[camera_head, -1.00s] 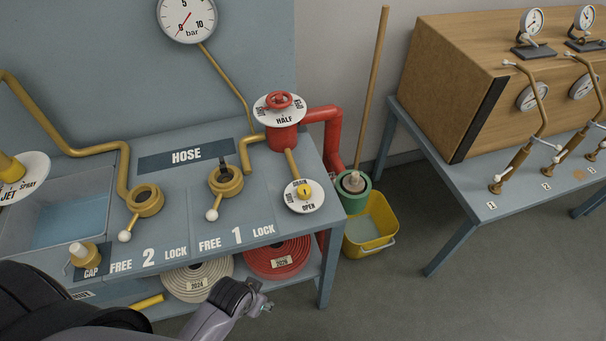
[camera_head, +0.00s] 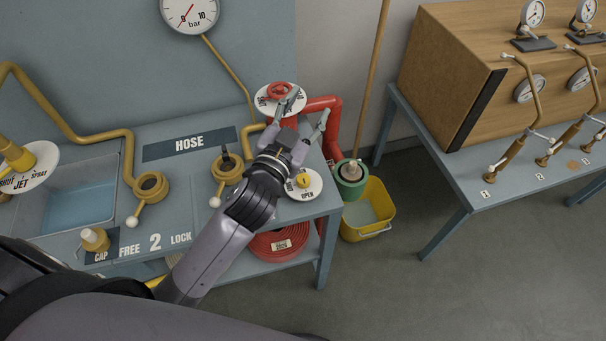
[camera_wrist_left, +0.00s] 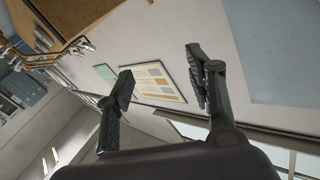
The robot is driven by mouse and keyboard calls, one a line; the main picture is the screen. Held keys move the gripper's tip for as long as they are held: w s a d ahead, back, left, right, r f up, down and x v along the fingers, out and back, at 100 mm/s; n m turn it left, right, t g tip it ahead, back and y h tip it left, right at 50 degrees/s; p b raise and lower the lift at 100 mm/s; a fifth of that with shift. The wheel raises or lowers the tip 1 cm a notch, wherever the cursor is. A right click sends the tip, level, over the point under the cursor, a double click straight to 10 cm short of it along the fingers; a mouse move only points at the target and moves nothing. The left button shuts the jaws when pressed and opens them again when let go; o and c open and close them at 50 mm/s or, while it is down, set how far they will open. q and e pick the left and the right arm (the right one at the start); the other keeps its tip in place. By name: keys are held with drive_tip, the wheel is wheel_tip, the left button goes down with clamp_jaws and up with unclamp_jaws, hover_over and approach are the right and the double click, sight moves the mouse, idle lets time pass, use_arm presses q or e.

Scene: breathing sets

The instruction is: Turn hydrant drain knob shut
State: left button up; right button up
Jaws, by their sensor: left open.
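The drain knob (camera_head: 303,181) is a small yellow knob on a white round plate (camera_head: 312,192) marked OPEN, at the front right of the blue-grey bench. My left wrist covers part of the plate's left side. The red hydrant's handwheel (camera_head: 277,90) sits on another white plate behind it. My left gripper (camera_head: 309,105) is open and empty, above and beyond the knob, in front of the hydrant body, which it partly hides. My right gripper is not seen.
A red pipe (camera_head: 325,103) bends down right of the hydrant. A yellow hose valve (camera_head: 226,170) stands left of my forearm. A second table (camera_head: 450,175) is farther right.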

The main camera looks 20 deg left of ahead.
use_arm(q)
drive_tip(key=s+d+r+m+g+h, duration=0.3)
drive_tip(key=d+r+m+h, duration=1.2)
drive_tip(key=d+m+h, duration=0.15)
drive_tip(key=s+d+f+m+g+h, duration=0.25)
drive_tip(key=s+d+m+g, duration=0.3)
drive_tip(key=m+g, duration=0.65)
drive_tip(key=g+y, duration=0.3)
drive_tip(key=y, duration=1.8)
hover_over(303, 179)
wheel_tip(303, 179, down, 16)
drive_tip(key=shift+n, duration=0.45)
wheel_tip(303, 179, down, 16)
drive_tip(key=p, duration=0.5)
drive_tip(key=shift+f, duration=0.65)
